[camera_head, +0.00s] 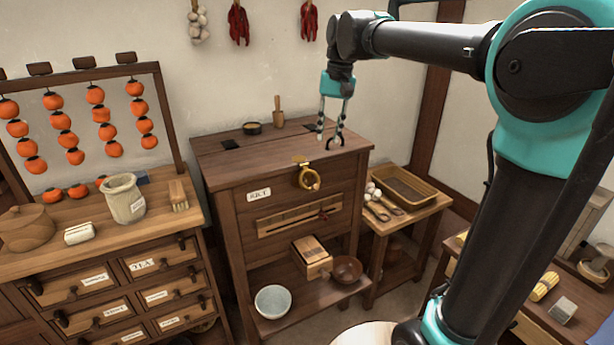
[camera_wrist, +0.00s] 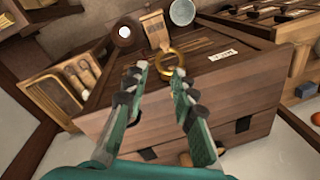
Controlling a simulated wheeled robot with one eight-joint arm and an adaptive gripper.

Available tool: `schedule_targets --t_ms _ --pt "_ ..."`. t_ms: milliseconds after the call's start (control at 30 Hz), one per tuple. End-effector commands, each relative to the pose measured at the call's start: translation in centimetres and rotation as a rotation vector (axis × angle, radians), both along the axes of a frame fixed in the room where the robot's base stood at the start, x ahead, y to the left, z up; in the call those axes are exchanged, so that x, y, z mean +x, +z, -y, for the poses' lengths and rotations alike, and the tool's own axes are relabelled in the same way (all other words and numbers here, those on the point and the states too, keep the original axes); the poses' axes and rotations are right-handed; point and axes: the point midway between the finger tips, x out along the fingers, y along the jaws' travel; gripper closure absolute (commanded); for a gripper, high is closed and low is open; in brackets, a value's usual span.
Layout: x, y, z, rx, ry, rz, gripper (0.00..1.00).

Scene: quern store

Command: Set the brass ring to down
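The brass ring (camera_head: 318,183) is on the front face of the dark wooden cabinet (camera_head: 235,190), below a small brass bracket (camera_head: 301,160) at the top edge.
A small wooden box (camera_head: 312,258) juts out lower down. A side table with a tray (camera_head: 412,190) stands right.

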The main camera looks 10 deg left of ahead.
Motion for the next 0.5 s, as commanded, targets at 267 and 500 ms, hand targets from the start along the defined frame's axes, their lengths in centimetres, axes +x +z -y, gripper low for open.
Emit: schedule_targets --t_ms 267,500 --pt "0.0 -0.7 -1.0 -0.001 0.003 -0.012 0.74" --pt "0.0 -5.3 -1.4 -0.001 0.003 -0.011 0.74"
